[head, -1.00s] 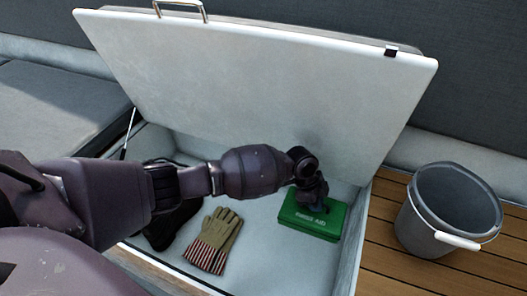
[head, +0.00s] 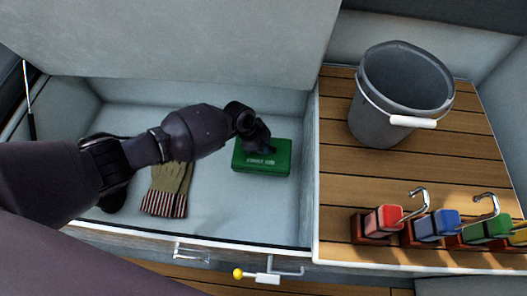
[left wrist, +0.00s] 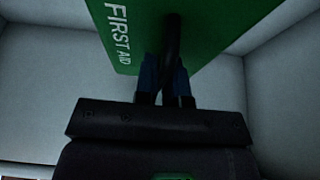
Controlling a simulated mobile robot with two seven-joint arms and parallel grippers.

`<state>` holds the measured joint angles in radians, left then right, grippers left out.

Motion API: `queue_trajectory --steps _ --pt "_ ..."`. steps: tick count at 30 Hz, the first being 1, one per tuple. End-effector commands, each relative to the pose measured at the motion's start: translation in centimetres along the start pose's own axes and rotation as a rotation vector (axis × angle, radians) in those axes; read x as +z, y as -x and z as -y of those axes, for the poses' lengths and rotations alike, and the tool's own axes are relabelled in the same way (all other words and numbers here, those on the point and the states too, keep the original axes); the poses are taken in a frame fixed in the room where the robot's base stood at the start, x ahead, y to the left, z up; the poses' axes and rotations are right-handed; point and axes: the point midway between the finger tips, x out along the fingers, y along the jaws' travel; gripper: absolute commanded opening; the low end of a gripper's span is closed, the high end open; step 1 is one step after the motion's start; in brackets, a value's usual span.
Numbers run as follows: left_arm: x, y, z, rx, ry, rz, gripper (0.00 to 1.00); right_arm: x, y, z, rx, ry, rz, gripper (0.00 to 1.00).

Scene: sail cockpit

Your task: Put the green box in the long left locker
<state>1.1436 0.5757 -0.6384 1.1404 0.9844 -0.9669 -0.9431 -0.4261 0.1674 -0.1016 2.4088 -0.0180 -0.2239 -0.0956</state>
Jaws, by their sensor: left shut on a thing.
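The green box (head: 262,160), marked FIRST AID, is inside the open locker (head: 225,215), at its right end. It looks to be at or near the locker floor; I cannot tell if it touches. My left gripper (head: 258,143) reaches over the box from the left. In the left wrist view the gripper (left wrist: 165,80) is shut on the dark handle of the green box (left wrist: 200,25). The locker lid (head: 170,45) stands raised behind. My right gripper is not in view.
On the wooden deck to the right stand a grey bucket (head: 385,110) and several coloured padlock-like pieces (head: 436,226). A yellow-knobbed latch (head: 262,276) is at the front.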

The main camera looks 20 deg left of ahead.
Motion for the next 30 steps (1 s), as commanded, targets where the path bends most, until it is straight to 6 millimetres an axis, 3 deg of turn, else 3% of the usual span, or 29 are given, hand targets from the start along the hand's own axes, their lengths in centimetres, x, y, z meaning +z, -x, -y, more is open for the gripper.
queue_trajectory --steps 5,13,27,28,30 --pt "0.3 -0.9 0.1 -0.002 0.0 -0.003 0.0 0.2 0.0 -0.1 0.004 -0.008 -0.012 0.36" --pt "1.6 -4.1 -0.1 0.002 0.001 -0.001 0.0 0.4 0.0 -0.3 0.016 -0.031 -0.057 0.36" --pt "1.8 -4.5 0.2 -0.003 -0.001 -0.003 0.0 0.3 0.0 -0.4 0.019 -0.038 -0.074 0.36" --pt "1.9 -4.5 0.1 -0.002 0.0 -0.001 0.12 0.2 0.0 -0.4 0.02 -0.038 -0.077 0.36" --pt "1.8 -4.4 0.1 -0.003 -0.001 -0.001 0.22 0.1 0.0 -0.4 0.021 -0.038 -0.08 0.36"
